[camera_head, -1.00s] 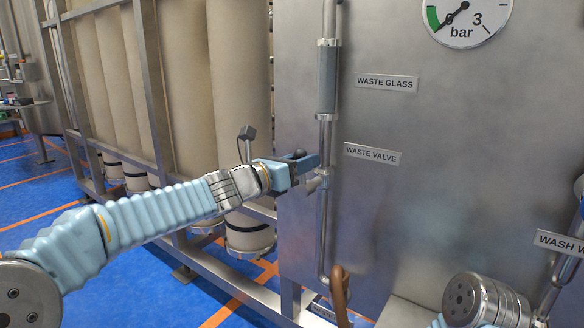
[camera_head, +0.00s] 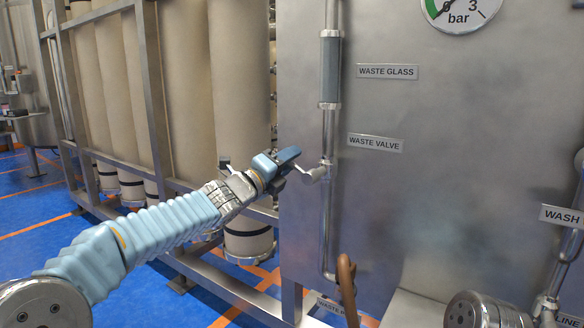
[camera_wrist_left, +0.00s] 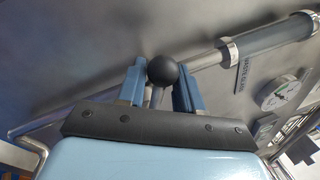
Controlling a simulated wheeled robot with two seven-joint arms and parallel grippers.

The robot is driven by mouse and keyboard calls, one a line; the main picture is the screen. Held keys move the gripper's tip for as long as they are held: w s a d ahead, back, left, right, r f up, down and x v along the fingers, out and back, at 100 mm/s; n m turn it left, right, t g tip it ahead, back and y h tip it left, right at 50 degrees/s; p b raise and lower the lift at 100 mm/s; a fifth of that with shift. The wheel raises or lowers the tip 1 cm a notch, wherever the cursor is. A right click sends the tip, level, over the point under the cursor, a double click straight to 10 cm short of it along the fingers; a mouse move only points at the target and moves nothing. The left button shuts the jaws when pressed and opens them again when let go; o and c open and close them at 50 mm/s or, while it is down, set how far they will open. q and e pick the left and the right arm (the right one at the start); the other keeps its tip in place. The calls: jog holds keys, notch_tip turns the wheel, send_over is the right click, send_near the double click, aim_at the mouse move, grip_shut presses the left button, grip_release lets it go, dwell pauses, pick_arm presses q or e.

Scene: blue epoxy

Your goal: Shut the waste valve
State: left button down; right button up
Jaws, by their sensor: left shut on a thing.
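The waste valve (camera_head: 316,173) sits on the vertical steel pipe, below and left of its "WASTE VALVE" label (camera_head: 375,143). Its thin lever (camera_head: 302,167) points out to the left and slightly up from the valve body. My left gripper (camera_head: 288,162) is at the lever's outer end, left of the pipe, and is shut on the lever. In the left wrist view the lever's black ball knob (camera_wrist_left: 163,71) shows between the two blue fingers of my left gripper (camera_wrist_left: 160,92). In the head view the fingers hide the knob. My right gripper is out of view.
The waste glass (camera_head: 330,70) is higher on the same pipe. A pressure gauge (camera_head: 460,12) is at the top right. Tan columns (camera_head: 240,90) in a steel frame stand behind my left arm. A brown hose (camera_head: 347,285) hangs below the valve.

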pick_arm(q)
jog(key=shift+w+a+f+n+b, duration=0.1)
jog(key=shift+a+f+n+b, duration=0.1)
jog(key=shift+f+n+b, duration=0.75)
jog(key=shift+w+a+f+n+t+y+b, duration=0.1)
jog(key=shift+f+n+t+y+b, duration=0.15)
jog(key=shift+n+b, duration=0.4)
jog(key=shift+a+f+n+t+y+b, duration=0.15)
jog(key=shift+n+b, duration=0.25)
jog(key=shift+n, duration=0.6)
jog(key=shift+w+d+f+n+t+y+b, duration=0.1)
jog(key=shift+f+n+t+y+b, duration=0.2)
jog(key=shift+n+b, duration=0.35)
jog(key=shift+n, duration=0.25)
jog(key=c, duration=0.8)
grip_release()
jog(key=shift+c, duration=0.2)
jog(key=shift+s, duration=0.15)
jog(key=b+v, duration=0.2)
jog(key=v, duration=1.1)
jog(key=shift+s+a, duration=0.2)
jog(key=shift+a, duration=0.05)
